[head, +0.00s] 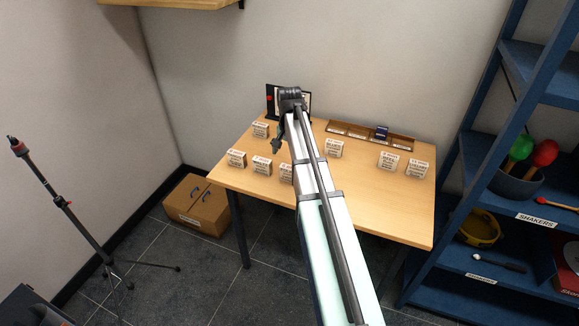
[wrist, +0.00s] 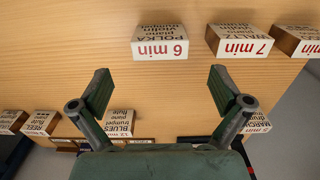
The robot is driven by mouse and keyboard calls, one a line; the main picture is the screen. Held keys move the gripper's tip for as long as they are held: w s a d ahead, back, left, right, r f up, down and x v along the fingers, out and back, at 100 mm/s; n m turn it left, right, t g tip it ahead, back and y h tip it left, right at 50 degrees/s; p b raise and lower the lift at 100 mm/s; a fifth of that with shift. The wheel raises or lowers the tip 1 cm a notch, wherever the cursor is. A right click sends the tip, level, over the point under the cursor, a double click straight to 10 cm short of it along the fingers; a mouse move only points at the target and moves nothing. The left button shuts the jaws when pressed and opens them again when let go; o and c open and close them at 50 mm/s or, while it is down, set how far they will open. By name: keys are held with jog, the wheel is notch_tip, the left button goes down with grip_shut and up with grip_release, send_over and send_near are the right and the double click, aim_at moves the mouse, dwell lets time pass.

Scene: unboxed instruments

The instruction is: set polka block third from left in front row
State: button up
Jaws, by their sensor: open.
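The polka block (wrist: 160,42), white-faced with a wooden side and marked "6 min", stands on the table (head: 360,195) near its front edge. In the head view it appears to be the block (head: 287,172) partly hidden by my arm. Two blocks stand to its left in the front row: the "7 min" block (head: 261,165) and an end block (head: 236,158). My gripper (wrist: 162,88) is open and empty. It hangs over the table behind the polka block, apart from it; it also shows in the head view (head: 277,146).
Behind the front row stand the blues block (head: 333,149), two blocks at right (head: 388,161) (head: 417,169) and one at left (head: 260,129). A wooden rack (head: 401,141) holding a dark item lies at the back. A blue shelf (head: 528,125) stands at right.

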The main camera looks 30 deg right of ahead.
aim_at(290, 167)
jog(key=shift+r, duration=1.65)
